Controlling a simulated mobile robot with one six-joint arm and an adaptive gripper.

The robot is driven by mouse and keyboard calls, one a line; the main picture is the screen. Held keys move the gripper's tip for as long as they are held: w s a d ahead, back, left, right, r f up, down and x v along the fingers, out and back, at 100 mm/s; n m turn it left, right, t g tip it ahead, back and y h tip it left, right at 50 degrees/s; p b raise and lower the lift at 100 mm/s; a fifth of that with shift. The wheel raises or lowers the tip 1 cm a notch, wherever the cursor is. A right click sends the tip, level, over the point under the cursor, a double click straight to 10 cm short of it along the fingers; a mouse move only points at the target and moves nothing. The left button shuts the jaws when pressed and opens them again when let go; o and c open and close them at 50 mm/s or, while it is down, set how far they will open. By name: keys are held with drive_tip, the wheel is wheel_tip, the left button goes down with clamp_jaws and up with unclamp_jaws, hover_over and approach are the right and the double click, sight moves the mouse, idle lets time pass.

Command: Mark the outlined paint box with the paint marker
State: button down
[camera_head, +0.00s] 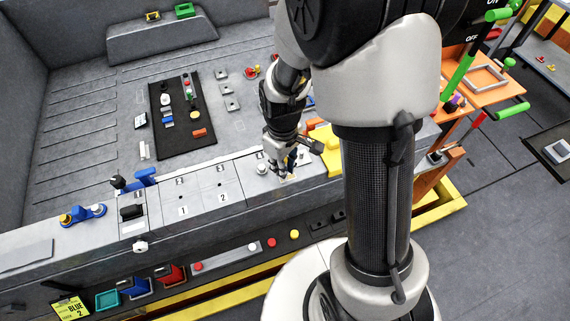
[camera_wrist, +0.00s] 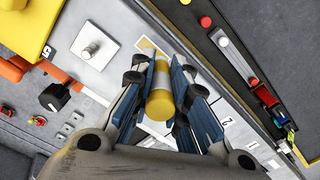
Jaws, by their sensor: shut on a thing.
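My gripper (camera_head: 283,172) is low over the grey side rail of the bed in the head view. The outlined paint box (camera_wrist: 146,44) shows in part as a yellow-orange line on the pale panel just past the fingertips. In the head view the box (camera_head: 290,178) is mostly hidden by the fingers. I cannot tell whether the marker's tip touches the panel.
Panels numbered 1 and 2 (camera_head: 222,197) are left of my gripper. A yellow block (camera_head: 324,138) is close on its right. A black tool mat (camera_head: 181,122) lies behind.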

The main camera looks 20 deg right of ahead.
drive_tip(key=shift+a, duration=0.65)
drive_tip(key=shift+d, duration=0.15)
drive_tip(key=shift+d, duration=0.75)
drive_tip(key=shift+d, duration=0.1)
drive_tip(key=shift+d, duration=0.7)
drive_tip(key=shift+d, duration=0.1)
drive_tip(key=shift+d, duration=0.75)
drive_tip(key=shift+a, duration=0.1)
drive_tip(key=shift+a, duration=0.75)
